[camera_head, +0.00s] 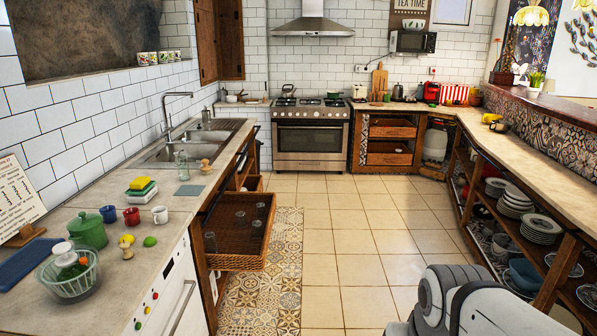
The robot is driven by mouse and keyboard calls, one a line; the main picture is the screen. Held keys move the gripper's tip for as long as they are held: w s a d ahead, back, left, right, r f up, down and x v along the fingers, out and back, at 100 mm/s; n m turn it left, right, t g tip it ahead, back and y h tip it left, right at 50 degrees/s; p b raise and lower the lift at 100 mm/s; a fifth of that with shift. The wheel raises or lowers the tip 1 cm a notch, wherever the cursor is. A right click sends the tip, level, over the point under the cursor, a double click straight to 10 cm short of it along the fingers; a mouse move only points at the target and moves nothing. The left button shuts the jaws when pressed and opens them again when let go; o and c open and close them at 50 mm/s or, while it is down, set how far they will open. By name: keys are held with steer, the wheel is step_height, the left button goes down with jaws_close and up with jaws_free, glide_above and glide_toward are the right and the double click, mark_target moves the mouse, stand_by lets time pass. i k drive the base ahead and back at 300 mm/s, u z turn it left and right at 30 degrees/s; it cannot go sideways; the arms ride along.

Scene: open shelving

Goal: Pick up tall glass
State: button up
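My gripper is not in view. Only a white and grey part of my arm shows at the bottom right, well away from the drawer.
The tiled floor (345,240) is clear between the left counter and the right shelving (470,185), which holds stacked plates (540,228) and bowls. A patterned rug (262,300) lies below the drawer. Mugs, a green pot (88,230) and a basket crowd the left counter.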

mark_target(182, 162)
steer(key=i, duration=1.55)
steer(key=u, duration=0.5)
steer(key=i, duration=1.5)
steer(key=u, duration=1.4)
steer(key=i, duration=0.9)
steer(key=u, duration=0.5)
